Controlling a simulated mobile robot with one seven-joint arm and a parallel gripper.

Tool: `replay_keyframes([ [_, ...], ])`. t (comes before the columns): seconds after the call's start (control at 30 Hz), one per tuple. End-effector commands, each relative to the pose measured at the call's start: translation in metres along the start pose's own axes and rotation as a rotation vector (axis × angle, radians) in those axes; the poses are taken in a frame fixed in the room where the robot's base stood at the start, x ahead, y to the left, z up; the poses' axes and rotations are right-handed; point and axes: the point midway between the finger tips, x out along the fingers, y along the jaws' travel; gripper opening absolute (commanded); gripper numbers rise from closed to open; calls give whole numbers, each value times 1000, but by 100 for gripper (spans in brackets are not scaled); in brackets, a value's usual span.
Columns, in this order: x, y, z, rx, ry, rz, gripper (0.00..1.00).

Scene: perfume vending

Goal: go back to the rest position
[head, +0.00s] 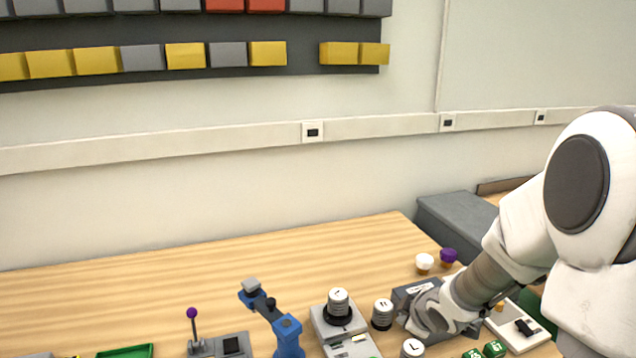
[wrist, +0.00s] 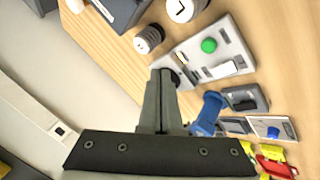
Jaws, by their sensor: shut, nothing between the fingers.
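My gripper (wrist: 165,78) is shut and empty in the wrist view, its two dark fingers side by side. Its tips show in front of the pale grey device (wrist: 190,60) with the green button. In the head view my arm reaches in from the right over the wooden table, and its end is low over the right part of the table beside a dark grey box (head: 412,292). The fingertips cannot be made out there. A grey device with a round-topped knob (head: 338,302) stands left of my arm's end.
A striped cylinder (head: 382,312) stands close to my arm's end. White (head: 425,262) and purple-topped (head: 448,256) small items stand behind it. A blue lever stand (head: 287,330), a purple-balled lever (head: 193,320) and a green tray (head: 125,351) are further left. The back left tabletop is clear.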

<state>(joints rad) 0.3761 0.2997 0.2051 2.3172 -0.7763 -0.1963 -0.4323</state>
Motion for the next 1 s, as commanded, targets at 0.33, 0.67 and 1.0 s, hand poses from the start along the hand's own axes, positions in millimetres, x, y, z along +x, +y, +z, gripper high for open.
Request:
replay_keyframes([
  [0.33,-117,19,0,329,-204,131,0],
  [0.67,-219,-27,-6,711,-250,125,0],
  [1.0,-283,-93,-16,990,-223,-11,0],
])
